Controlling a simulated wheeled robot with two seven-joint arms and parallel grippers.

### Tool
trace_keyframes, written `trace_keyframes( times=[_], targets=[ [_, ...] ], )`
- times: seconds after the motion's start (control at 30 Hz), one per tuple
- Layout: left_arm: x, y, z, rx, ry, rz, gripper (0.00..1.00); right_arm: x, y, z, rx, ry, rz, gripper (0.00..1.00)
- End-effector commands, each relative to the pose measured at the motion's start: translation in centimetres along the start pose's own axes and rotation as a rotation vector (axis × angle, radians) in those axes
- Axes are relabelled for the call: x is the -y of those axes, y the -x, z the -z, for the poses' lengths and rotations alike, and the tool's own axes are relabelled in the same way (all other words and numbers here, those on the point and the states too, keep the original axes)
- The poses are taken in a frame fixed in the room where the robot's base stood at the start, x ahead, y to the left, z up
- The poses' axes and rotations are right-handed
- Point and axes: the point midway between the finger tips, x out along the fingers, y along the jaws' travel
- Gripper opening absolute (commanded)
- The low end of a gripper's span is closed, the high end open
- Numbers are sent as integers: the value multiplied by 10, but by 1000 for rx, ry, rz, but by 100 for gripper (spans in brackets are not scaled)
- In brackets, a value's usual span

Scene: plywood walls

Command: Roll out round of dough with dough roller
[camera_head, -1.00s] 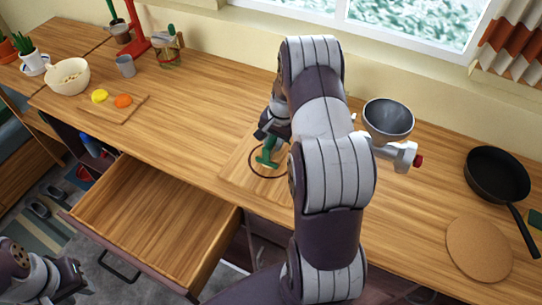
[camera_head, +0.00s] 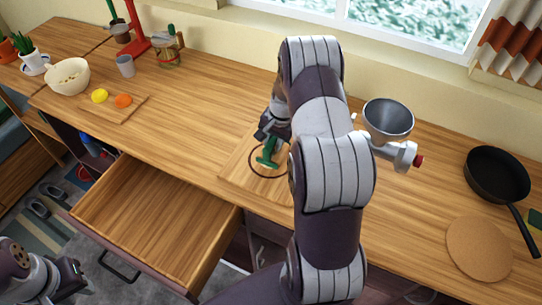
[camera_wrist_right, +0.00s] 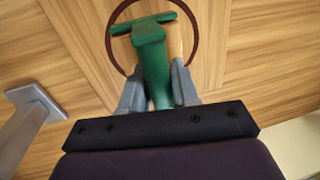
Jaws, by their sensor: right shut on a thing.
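The green dough roller (camera_head: 267,153) is held by my right gripper (camera_head: 273,137) over the wooden board (camera_head: 236,172). In the right wrist view the roller (camera_wrist_right: 151,53) has a T shape, and the right gripper (camera_wrist_right: 154,88) is shut on its handle with a finger on each side. A dark round outline (camera_head: 252,169) on the board surrounds the roller's head; it also shows in the wrist view (camera_wrist_right: 193,22). No dough is plainly visible inside it. My right arm hides part of the board. My left gripper (camera_head: 75,274) is at the lower left, off the counter; its finger opening is unclear.
An open, empty drawer (camera_head: 155,225) juts out in front of the counter. A meat grinder with a grey bowl (camera_head: 389,119) stands right of the board. A black pan (camera_head: 497,174) and round cork mat (camera_head: 479,249) lie further right.

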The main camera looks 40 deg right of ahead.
Motion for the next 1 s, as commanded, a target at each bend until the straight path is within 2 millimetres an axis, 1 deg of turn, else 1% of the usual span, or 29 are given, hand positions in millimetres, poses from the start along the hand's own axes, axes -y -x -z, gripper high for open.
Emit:
trace_keyframes(
  times=[0.1,0.37,0.47,0.8,1.0],
  targets=[
    [0,0,0,0,0,0,31,-5,-1,-1,4,0,-2,5],
    [0,0,0,0,0,0,31,-4,-1,-2,4,0,-2,5],
    [0,0,0,0,0,0,31,-2,-2,-2,5,0,-2,5],
    [0,3,0,0,0,0,31,19,-4,-1,4,1,-1,5],
    [0,3,0,0,0,0,31,20,-4,-1,2,0,-1,5]
  ],
)
